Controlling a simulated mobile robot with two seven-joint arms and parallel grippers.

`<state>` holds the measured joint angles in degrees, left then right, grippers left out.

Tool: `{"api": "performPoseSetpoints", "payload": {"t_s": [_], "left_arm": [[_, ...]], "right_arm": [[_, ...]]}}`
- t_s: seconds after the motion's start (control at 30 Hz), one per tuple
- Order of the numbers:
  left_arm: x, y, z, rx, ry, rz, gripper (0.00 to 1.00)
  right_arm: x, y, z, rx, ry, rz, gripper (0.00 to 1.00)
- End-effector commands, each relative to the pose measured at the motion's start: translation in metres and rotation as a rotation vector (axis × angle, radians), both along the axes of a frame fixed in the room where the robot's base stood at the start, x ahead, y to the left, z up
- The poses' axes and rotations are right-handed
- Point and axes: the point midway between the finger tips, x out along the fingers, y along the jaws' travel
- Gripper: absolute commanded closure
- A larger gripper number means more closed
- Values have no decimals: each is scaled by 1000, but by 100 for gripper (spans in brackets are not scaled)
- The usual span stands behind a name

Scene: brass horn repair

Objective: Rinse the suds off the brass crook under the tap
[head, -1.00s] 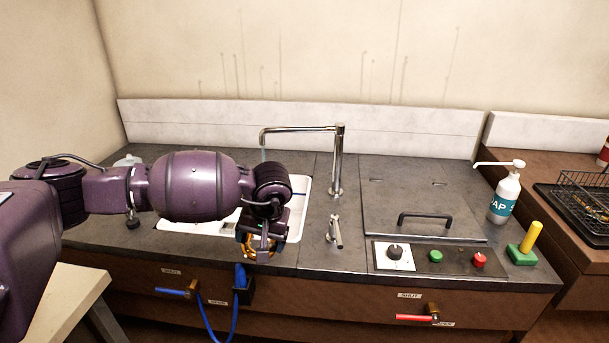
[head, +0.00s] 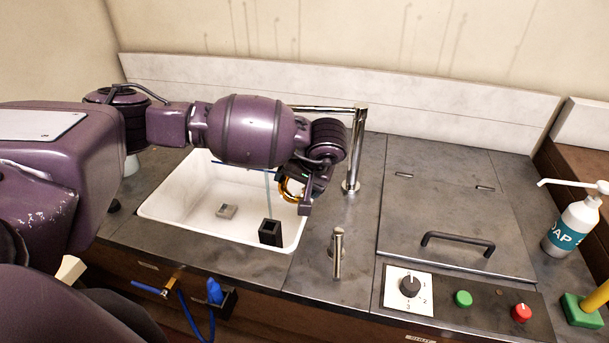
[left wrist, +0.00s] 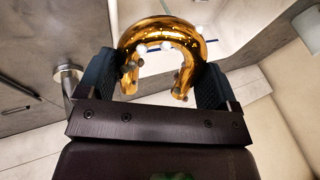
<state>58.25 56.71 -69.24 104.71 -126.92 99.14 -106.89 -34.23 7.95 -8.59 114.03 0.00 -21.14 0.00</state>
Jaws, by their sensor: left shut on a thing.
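The brass crook (head: 291,189) is a shiny golden U-shaped tube. My left gripper (head: 303,197) is shut on it above the right side of the white sink (head: 180,198). In the left wrist view the crook (left wrist: 160,38) sits between the two fingers of my left gripper (left wrist: 152,85), with white and grey suds blobs on it. The tap (head: 357,150) stands behind, its spout partly hidden by my arm. A thin water stream (head: 268,195) falls into the sink just left of the crook, apparently apart from it. My right gripper is not in view.
A black open box (head: 270,232) stands at the sink's front right; a drain (head: 227,210) lies in its floor. A metal lever (head: 338,252) stands right of the sink. Farther right are a lidded panel (head: 450,215), a control knob (head: 409,284) and a soap bottle (head: 574,225).

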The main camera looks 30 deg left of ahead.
Motion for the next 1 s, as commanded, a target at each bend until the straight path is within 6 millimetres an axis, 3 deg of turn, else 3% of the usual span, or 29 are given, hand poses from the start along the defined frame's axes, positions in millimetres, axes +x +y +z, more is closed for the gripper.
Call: {"api": "performPoseSetpoints", "payload": {"t_s": [0.3, 1.0], "left_arm": [[7, 22, -6, 0, 0, 3, 40], [24, 74, -17, 0, 1, 3, 40]], "right_arm": [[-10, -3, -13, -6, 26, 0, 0], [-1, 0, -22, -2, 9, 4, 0]]}}
